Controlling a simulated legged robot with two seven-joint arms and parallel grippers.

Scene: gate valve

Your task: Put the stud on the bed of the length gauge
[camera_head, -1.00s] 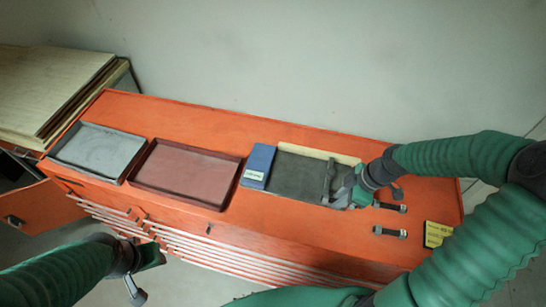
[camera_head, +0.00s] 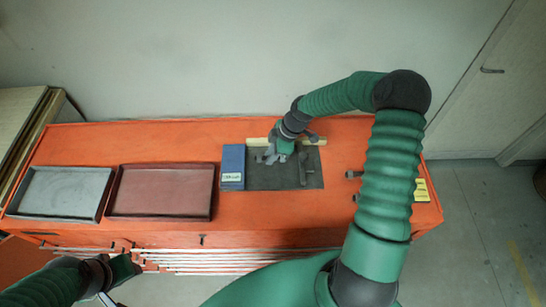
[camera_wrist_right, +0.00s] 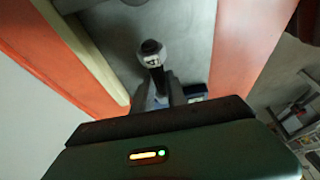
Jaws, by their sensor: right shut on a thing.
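The length gauge has a dark grey bed (camera_head: 270,181), a blue block (camera_head: 233,165) at its left end and a cream strip (camera_head: 312,142) along its back. My right gripper (camera_head: 271,156) is over the bed's back left part, close to the blue block. It is shut on a stud (camera_wrist_right: 152,54), which shows in the right wrist view with a dark end and a pale band. The bed (camera_wrist_right: 188,45) lies behind it there; I cannot tell whether they touch. My left gripper (camera_head: 117,284) is at lower left, away from the gauge; its fingers are unclear.
A dark grey piece (camera_head: 307,168) stands on the bed's right part. Two other studs, the back one (camera_head: 353,174) clearer, are partly behind my right arm. A grey tray (camera_head: 60,192) and a red-brown tray (camera_head: 163,191) are left. A yellow label (camera_head: 421,190) is right.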

